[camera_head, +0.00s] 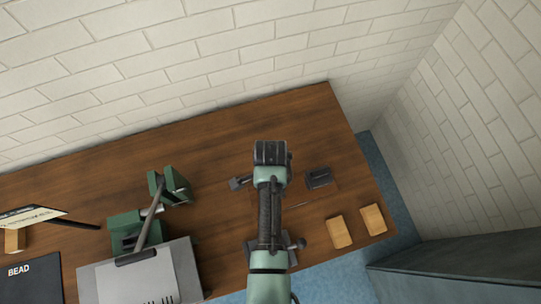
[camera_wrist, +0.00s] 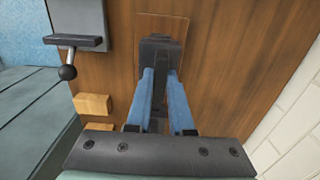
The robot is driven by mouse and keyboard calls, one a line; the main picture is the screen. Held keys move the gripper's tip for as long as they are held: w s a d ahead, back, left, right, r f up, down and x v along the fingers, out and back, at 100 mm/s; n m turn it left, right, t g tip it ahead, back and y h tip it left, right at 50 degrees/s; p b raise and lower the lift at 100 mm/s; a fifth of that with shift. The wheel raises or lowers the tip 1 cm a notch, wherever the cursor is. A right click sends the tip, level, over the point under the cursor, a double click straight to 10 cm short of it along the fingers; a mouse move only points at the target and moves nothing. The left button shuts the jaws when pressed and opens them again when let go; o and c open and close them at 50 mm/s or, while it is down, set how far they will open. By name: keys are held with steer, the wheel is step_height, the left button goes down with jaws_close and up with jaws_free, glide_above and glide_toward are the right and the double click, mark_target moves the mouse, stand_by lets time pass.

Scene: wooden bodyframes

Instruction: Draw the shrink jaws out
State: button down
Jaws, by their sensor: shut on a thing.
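My gripper (camera_wrist: 160,74) shows in the wrist view, its two blue fingers pointing away from the camera. They are closed on a dark grey block (camera_wrist: 158,50), which I take for the shrink jaws. The block stands over a brown rectangular panel (camera_wrist: 179,27) on the bench. I cannot tell whether it is still seated in anything. In the head view, my own arm covers the fingers and what they hold. A dark block (camera_head: 318,178) lies just right of the arm there; I cannot tell whether it is the same thing.
A dark tool with a ball-ended lever (camera_wrist: 68,72) stands near the bench's front edge. Two wooden blocks (camera_head: 340,231) (camera_head: 373,219) lie at the front right. A green machine (camera_head: 125,230) and a grey box (camera_head: 145,275) stand at left. The back of the bench is clear.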

steer(key=shift+w+f+b, duration=0.1)
steer(key=shift+f+b, duration=0.65)
steer(key=shift+f, duration=0.3)
steer(key=c, duration=0.8)
jaws_free()
steer(key=shift+c, duration=0.2)
steer(key=shift+o, duration=0.6)
steer(key=shift+s+f, duration=0.15)
steer(key=shift+s, duration=0.05)
step_height(320, 180, up, 13)
steer(key=b, duration=0.1)
steer(key=shift+b, duration=0.3)
steer(key=shift+w, duration=0.1)
